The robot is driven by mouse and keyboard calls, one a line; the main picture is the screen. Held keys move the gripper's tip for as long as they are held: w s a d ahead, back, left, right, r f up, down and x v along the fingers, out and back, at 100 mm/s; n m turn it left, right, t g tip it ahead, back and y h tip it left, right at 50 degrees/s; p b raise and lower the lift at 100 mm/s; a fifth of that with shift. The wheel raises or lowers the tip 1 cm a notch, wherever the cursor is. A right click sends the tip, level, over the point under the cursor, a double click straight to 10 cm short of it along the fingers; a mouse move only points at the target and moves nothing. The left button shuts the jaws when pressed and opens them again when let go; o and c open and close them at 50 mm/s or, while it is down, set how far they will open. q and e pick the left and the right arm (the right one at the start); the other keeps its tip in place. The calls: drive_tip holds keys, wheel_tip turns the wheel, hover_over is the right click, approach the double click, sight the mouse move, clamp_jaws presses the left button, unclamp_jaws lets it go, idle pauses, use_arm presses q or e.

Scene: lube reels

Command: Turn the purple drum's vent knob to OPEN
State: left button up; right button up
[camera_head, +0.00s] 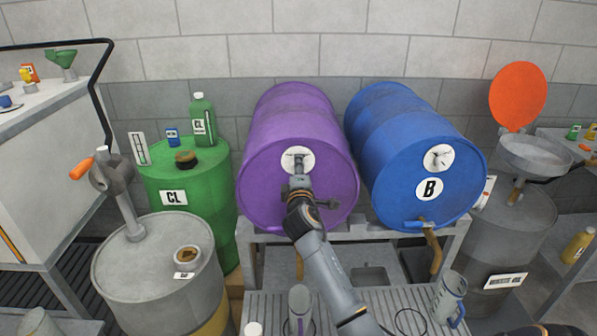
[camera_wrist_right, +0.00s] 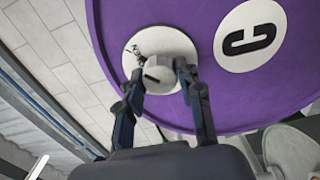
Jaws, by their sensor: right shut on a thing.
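The purple drum (camera_head: 262,135) lies on its side on a rack, its round face toward me. Its vent knob (camera_wrist_right: 158,77) is a light grey knob with a dark line, at the middle of a white round plate (camera_head: 290,154). In the right wrist view the plate (camera_wrist_right: 168,42) bears small dark marks I cannot read. My right gripper (camera_head: 299,172) reaches up to the knob from below. In the wrist view my right gripper (camera_wrist_right: 160,80) has one finger on each side of the knob, shut on it. My left gripper is not in view.
A blue drum (camera_head: 400,130) lies close on the right with its own white dial (camera_head: 438,158). A green drum (camera_head: 195,180) and a grey drum with a pump (camera_head: 155,260) stand left. A grey drum with a funnel (camera_head: 535,155) stands right. A slatted grate (camera_head: 350,310) is below.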

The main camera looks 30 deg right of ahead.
drive_tip(key=shift+f, duration=0.1)
idle(0.3)
drive_tip(key=o, duration=1.2)
drive_tip(key=shift+c, duration=0.2)
drive_tip(key=v, duration=1.2)
drive_tip(key=shift+s, duration=0.1)
